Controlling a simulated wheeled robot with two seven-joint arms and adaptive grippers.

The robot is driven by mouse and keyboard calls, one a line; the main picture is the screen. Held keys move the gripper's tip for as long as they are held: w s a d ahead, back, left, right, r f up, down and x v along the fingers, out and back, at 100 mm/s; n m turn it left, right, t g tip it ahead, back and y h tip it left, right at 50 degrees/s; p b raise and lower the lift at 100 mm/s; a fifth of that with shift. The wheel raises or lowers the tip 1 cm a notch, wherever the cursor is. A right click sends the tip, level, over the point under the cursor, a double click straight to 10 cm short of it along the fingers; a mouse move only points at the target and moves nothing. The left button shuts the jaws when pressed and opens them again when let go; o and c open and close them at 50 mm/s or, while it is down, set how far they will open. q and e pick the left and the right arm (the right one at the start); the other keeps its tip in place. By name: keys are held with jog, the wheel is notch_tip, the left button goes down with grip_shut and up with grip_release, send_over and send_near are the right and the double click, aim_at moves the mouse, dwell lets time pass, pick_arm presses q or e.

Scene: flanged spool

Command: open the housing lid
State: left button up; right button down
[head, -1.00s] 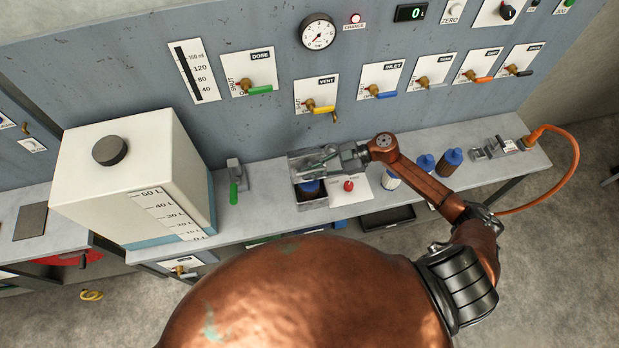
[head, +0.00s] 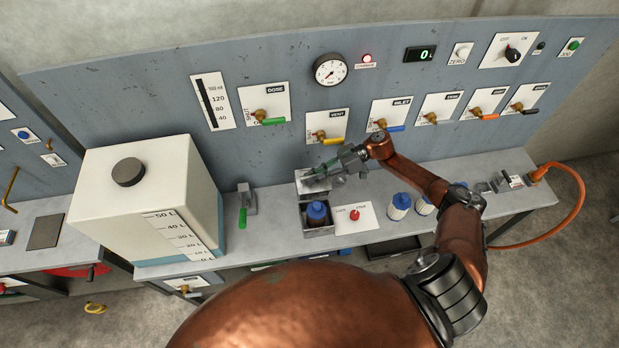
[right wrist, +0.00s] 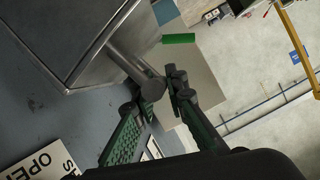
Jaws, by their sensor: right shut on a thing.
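The housing (head: 319,231) is a small grey open-topped box on the bench, with a blue-capped brown bottle (head: 317,211) standing inside. Its pale grey lid (head: 306,175) stands raised at the back of the box, partly hidden by the gripper. My right gripper (head: 320,180) is at the lid, behind and above the bottle. In the right wrist view its two fingers (right wrist: 161,98) close around a round grey bar (right wrist: 134,69), which seems to be the lid's handle. My left gripper is not in view.
A white plate with a red knob (head: 354,214) lies right of the housing. Blue-capped bottles (head: 399,206) stand farther right. A green-handled clamp (head: 243,216) and a large white tank (head: 150,190) are on the left. The valve panel (head: 270,104) rises behind.

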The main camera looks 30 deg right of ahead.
jog(key=c, duration=1.9)
grip_release()
jog(key=shift+c, duration=0.2)
jog(key=v, duration=1.2)
jog(key=shift+f, duration=0.1)
